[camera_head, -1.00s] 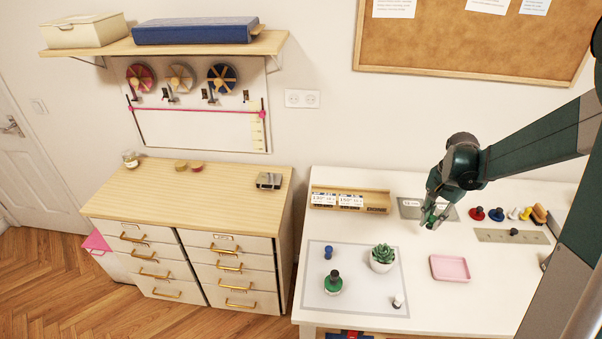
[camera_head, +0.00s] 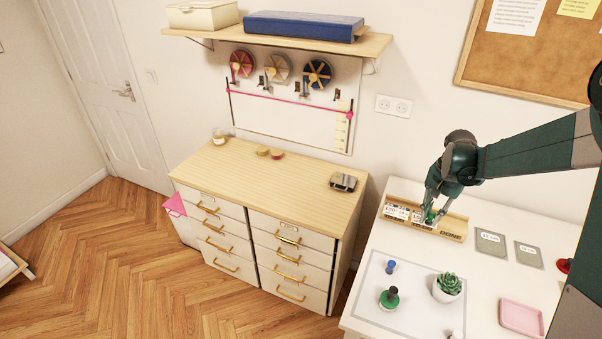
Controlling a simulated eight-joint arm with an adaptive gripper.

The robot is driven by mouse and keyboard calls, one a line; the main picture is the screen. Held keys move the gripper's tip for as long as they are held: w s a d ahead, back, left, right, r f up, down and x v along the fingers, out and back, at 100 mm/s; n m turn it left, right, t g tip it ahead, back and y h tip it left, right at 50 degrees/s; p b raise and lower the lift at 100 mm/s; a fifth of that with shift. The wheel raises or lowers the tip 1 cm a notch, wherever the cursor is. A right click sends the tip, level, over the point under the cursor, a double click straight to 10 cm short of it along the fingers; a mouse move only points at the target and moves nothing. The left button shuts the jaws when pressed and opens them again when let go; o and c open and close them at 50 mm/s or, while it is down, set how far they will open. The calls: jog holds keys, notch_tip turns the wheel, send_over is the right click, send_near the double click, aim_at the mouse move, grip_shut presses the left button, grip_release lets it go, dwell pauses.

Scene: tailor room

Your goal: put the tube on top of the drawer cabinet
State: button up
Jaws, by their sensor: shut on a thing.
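My gripper (camera_head: 432,212) is shut on a small green thing (camera_head: 430,216). Only a little of it shows between the fingers, and I cannot make out its shape; it may be the tube. In the picture the gripper overlaps the wooden tray on the white table; I cannot tell its height above it. The drawer cabinet (camera_head: 230,170) stands to the left, with a light wooden top and two columns of white drawers with brass handles. All visible drawers look shut.
A shelf (camera_head: 280,46) hangs above. The white table (camera_head: 480,260) holds a wooden tray (camera_head: 453,228) and a plant (camera_head: 447,287).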

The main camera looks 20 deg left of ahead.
jog(key=a+n, duration=0.3)
jog(key=a, duration=1.5)
jog(key=n, duration=0.3)
send_over(330, 220)
jog(key=f, duration=0.1)
jog(key=shift+w+a+f, duration=0.1)
jog(key=shift+f, duration=0.1)
jog(key=shift+f, duration=0.15)
jog(key=shift+f, duration=3)
jog(key=shift+f, duration=1.85)
jog(key=shift+f, duration=0.2)
jog(key=o, duration=0.9)
jog(key=shift+c, duration=0.2)
